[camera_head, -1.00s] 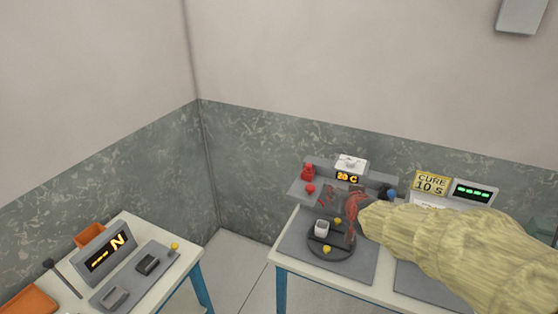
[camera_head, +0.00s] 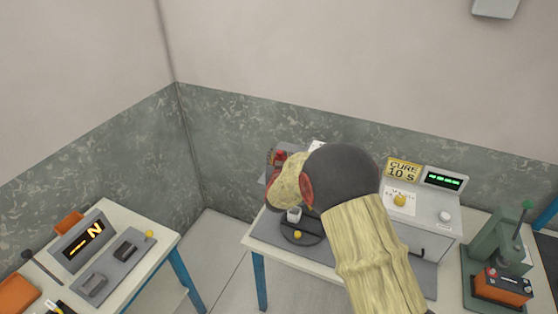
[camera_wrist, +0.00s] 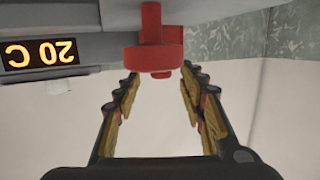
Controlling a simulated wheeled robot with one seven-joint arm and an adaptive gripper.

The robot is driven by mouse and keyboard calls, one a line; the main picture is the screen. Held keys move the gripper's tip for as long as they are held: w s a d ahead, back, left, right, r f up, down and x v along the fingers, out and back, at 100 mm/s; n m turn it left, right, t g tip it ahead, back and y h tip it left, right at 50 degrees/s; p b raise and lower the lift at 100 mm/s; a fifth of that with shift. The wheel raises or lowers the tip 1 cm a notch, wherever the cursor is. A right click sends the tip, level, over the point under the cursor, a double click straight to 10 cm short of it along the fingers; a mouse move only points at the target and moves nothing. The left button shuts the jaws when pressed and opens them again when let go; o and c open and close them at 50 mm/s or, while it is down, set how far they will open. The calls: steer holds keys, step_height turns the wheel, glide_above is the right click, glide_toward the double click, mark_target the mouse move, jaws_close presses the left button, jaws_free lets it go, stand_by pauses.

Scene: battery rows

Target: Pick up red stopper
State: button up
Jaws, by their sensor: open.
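A red stopper (camera_wrist: 151,48), with a wide round flange and a narrower stem, shows at the top centre of the wrist view, which looks upside down. My gripper (camera_wrist: 160,84) is open and empty, its two fingertips on either side of the stopper's lower end in the picture. I cannot tell how far apart they are in depth. In the head view a small red piece (camera_head: 280,157) shows on the shelf beside my wrist. My arm hides most of that shelf and the fingers there.
A display reading 20 C (camera_wrist: 40,54) is beside the stopper. Below the shelf, a dark round turntable (camera_head: 299,236) bears a white cup (camera_head: 294,215) and a yellow knob. A CURE 10 S sign (camera_head: 403,171) and a grey machine (camera_head: 430,215) stand to the right.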

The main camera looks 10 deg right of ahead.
mark_target(280, 154)
steer(key=x, duration=0.3)
steer(key=shift+w, duration=0.25)
steer(key=shift+c, duration=0.9)
jaws_close()
